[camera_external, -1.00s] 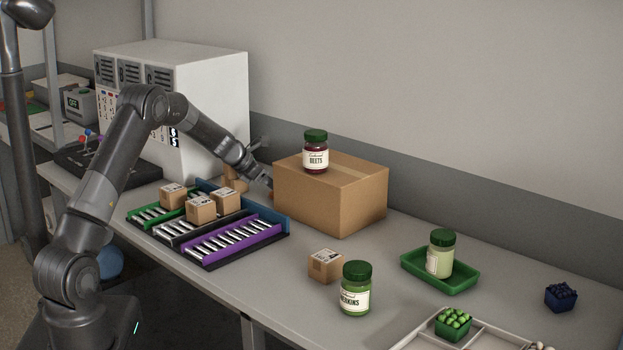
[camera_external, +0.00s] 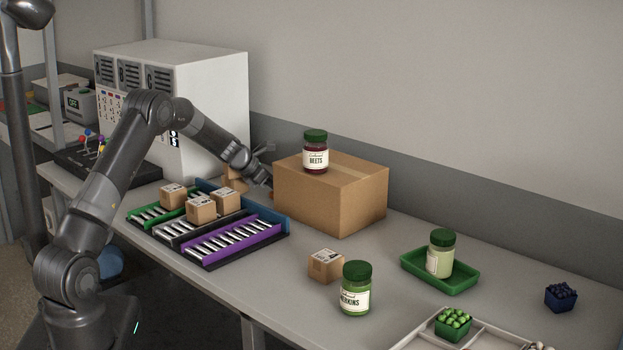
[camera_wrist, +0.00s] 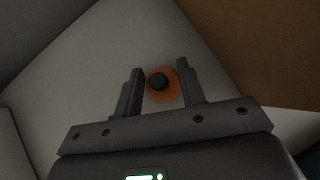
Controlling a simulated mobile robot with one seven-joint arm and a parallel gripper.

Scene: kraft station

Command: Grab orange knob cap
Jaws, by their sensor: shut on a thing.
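The orange knob cap (camera_wrist: 172,94) is a round orange disc with a dark round middle, seen between my fingers in the wrist view. My gripper (camera_wrist: 162,82) is shut on it, one finger at each side. In the external view my gripper (camera_external: 268,177) is low behind the conveyor trays, close to the left side of the big cardboard box. Its fingertips and the cap are mostly hidden there.
The big cardboard box (camera_external: 345,200) stands right beside my gripper with a beets jar (camera_external: 316,160) on top. Small cartons (camera_external: 201,210) sit on the roller trays in front. A white cabinet (camera_external: 215,110) stands behind. Table to the right of the trays is partly clear.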

